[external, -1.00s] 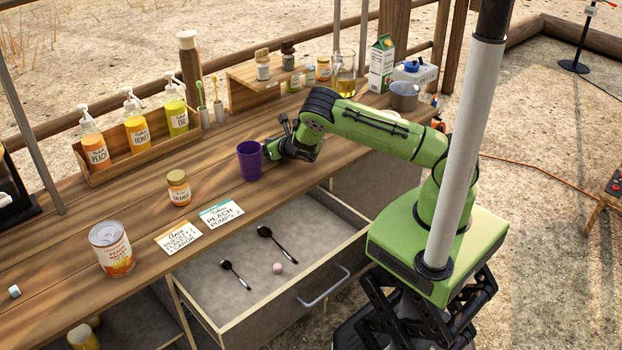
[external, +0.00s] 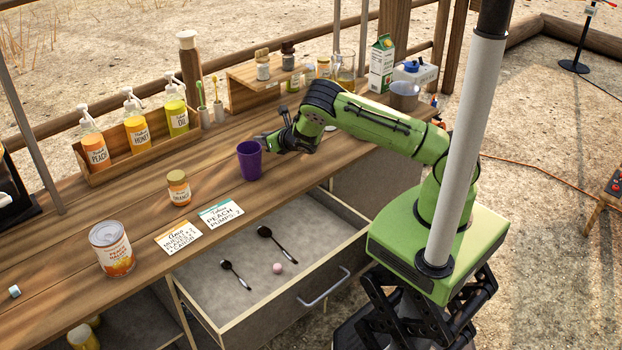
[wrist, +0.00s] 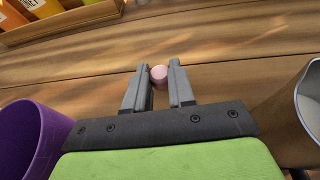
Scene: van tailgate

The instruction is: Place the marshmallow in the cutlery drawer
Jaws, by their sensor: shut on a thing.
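My gripper (external: 264,141) is at the counter's middle, just behind and right of the purple cup (external: 250,161). In the wrist view my gripper (wrist: 158,78) is shut on a pink marshmallow (wrist: 159,74) between its fingertips, over the wooden counter. In the external view this held marshmallow is too hidden to make out. The cutlery drawer (external: 322,211) is pulled open below the counter's front edge. Inside it lie two dark spoons (external: 276,244) (external: 235,274) and another small pink marshmallow (external: 278,268).
The purple cup (wrist: 28,143) is close at left in the wrist view, and a metal-rimmed container (wrist: 311,100) at right. An orange-labelled jar (external: 179,188), a can (external: 111,248) and two cards (external: 221,213) stand or lie on the counter. A pump-bottle rack (external: 136,147) is behind.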

